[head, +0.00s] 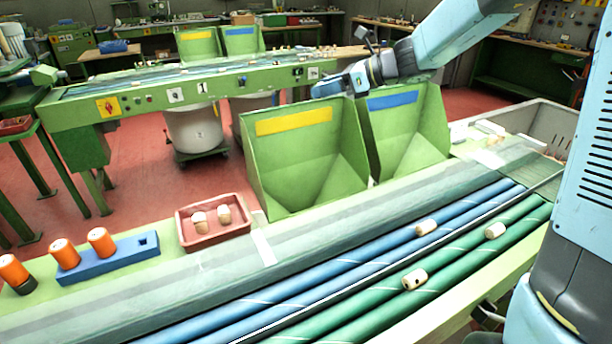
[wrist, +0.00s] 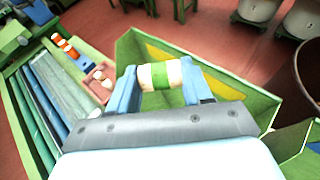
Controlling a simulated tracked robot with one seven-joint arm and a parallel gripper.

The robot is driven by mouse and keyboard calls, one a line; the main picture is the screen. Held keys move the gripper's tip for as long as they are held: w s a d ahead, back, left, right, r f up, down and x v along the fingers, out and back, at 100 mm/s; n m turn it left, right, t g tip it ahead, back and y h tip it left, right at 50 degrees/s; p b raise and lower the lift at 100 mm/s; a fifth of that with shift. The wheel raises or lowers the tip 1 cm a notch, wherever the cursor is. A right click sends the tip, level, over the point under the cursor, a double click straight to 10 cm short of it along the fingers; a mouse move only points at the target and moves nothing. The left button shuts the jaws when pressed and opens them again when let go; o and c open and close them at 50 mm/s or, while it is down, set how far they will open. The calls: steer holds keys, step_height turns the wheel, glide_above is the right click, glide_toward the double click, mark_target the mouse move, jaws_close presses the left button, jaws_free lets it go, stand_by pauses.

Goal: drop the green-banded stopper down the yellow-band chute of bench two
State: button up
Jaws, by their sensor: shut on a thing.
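My gripper (wrist: 167,78) is shut on a pale stopper with a green band (wrist: 175,74), held crosswise between the fingertips in the wrist view. In the head view my gripper (head: 335,88) is above the two green chutes of the near bench; the stopper is not clear there. The yellow-band chute (head: 310,165) is the left one, and in the wrist view its wall (wrist: 132,52) and yellow band (wrist: 228,83) show behind and beside my gripper. The blue-band chute (head: 405,132) stands to its right. No number shows on the near bench.
A far bench (head: 150,98), with a sign reading 1, also has yellow-band (head: 198,45) and blue-band (head: 240,42) chutes.

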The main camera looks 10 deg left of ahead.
steer(key=shift+s+a+f, duration=0.1)
steer(key=shift+a+f, duration=0.1)
steer(key=shift+f, duration=0.95)
steer(key=shift+s+a+f, duration=0.1)
steer(key=shift+a+f, duration=0.05)
steer(key=shift+f, duration=0.95)
steer(key=o, duration=1.1)
steer(key=shift+c, duration=0.2)
steer(key=v, duration=1.3)
steer(key=shift+d, duration=0.45)
